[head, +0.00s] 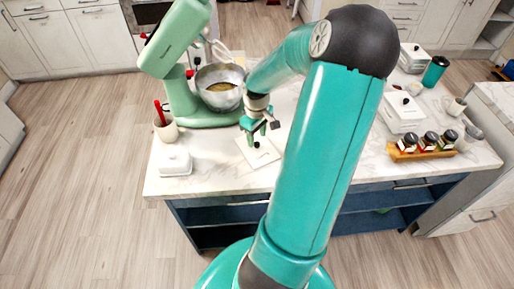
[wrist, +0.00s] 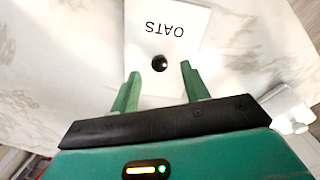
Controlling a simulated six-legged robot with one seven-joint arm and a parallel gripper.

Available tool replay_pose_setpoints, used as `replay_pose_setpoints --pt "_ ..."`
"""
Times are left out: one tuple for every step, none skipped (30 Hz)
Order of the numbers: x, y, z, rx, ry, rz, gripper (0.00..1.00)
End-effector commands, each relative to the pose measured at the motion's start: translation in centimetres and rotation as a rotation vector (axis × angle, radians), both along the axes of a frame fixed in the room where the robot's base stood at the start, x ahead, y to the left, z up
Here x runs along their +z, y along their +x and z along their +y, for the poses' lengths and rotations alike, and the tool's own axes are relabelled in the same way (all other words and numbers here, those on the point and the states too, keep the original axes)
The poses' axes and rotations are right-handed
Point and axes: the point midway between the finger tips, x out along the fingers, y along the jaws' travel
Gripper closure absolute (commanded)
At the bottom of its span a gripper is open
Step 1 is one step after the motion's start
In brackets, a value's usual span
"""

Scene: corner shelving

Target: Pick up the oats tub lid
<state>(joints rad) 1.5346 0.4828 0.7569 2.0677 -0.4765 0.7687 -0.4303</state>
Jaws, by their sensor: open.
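The oats tub lid (wrist: 185,30) is a flat white square marked "OATS" with a small round black knob (wrist: 160,63). In the wrist view it is at the top middle, with the knob just beyond the gap between my fingertips. In the head view the lid (head: 253,152) lies on the marble counter in front of the green mixer. My gripper (wrist: 158,84) is open and empty, with its two green fingers apart. In the head view my gripper (head: 255,138) is over the lid. The exact height above the knob is hard to tell.
A green stand mixer (head: 183,75) with a metal bowl (head: 220,97) stands close behind my gripper. A white butter dish (head: 175,163) and a cup (head: 166,131) with a red-handled tool are at the left. White tubs and a jar rack (head: 424,152) are at the right.

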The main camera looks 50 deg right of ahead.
Motion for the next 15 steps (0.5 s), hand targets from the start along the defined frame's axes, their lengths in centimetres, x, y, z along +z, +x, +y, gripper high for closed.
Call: replay_pose_setpoints --pt "-0.9 -0.1 0.0 0.001 0.005 0.001 0.54" --pt "-1.3 -0.1 0.0 0.0 0.005 0.0 0.54" --pt "-1.9 0.0 0.0 0.001 0.003 0.0 0.54" --pt "-2.2 0.0 0.0 0.001 0.003 0.0 0.54" --pt "-2.5 0.0 0.0 0.0 0.003 0.0 0.54" --pt "-2.7 0.0 0.0 0.001 0.001 0.0 0.54" --pt "-2.9 0.0 0.0 0.001 0.0 -0.001 0.54" --pt "-2.9 0.0 0.0 0.001 0.0 -0.001 0.54" --pt "-3.0 0.0 0.0 0.001 -0.001 -0.002 0.54" --pt "-3.0 0.0 0.0 0.001 -0.001 -0.002 0.54" --pt "-2.9 0.0 0.0 0.0 -0.001 -0.001 0.54" --pt "-2.9 0.0 0.0 0.0 -0.001 -0.001 0.54" --pt "-2.9 0.0 0.0 0.0 -0.001 -0.001 0.54" --pt "-2.9 0.0 0.0 0.0 -0.001 -0.001 0.56" --pt "-2.9 0.0 0.0 0.0 -0.001 -0.001 0.64"
